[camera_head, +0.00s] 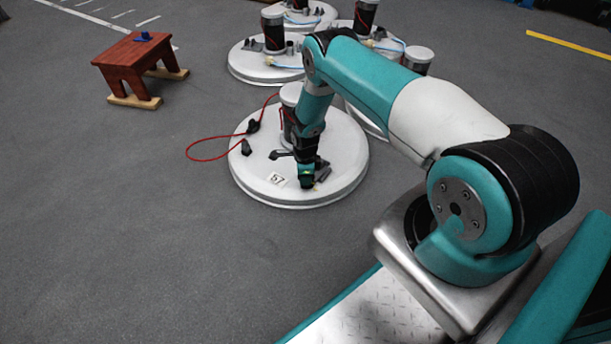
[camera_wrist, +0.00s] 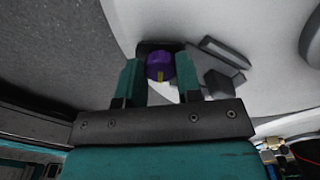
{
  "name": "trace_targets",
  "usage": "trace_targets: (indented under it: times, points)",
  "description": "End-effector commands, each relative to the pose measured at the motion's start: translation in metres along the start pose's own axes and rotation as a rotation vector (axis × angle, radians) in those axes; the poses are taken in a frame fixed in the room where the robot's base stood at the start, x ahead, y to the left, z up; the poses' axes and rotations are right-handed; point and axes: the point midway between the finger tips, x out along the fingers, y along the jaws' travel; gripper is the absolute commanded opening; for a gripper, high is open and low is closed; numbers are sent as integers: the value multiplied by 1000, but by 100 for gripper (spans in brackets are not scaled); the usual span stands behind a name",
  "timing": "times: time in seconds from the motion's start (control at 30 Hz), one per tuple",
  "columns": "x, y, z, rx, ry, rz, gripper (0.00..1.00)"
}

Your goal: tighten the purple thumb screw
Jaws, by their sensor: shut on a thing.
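The purple thumb screw (camera_wrist: 160,66) shows in the wrist view, between the two teal fingers of my gripper (camera_wrist: 160,75). A small yellow mark shows on its near side. The fingers are shut on its sides. In the head view my gripper (camera_head: 307,180) points down at the near edge of the round white tank lid (camera_head: 335,180). The screw itself cannot be made out there, as the gripper covers it.
Dark blocks (camera_wrist: 225,60) stand close to the right finger. The lid also bears a tag marked 57 (camera_head: 277,180) and a red cable (camera_head: 205,160). Other lidded tanks (camera_head: 262,70) stand behind. A red wooden stool (camera_head: 125,62) stands at the back left. Grey floor on the left is clear.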

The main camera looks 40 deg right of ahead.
Motion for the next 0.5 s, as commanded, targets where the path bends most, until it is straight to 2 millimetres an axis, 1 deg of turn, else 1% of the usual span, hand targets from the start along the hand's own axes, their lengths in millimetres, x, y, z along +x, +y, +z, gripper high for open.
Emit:
trace_targets:
  times: [0.03,0.2,0.5]
  points:
    - [-3,-3,0,43,1,-5,9]
    - [-2,-3,0,180,0,-4,9]
    - [-2,-4,-1,344,0,-4,9]
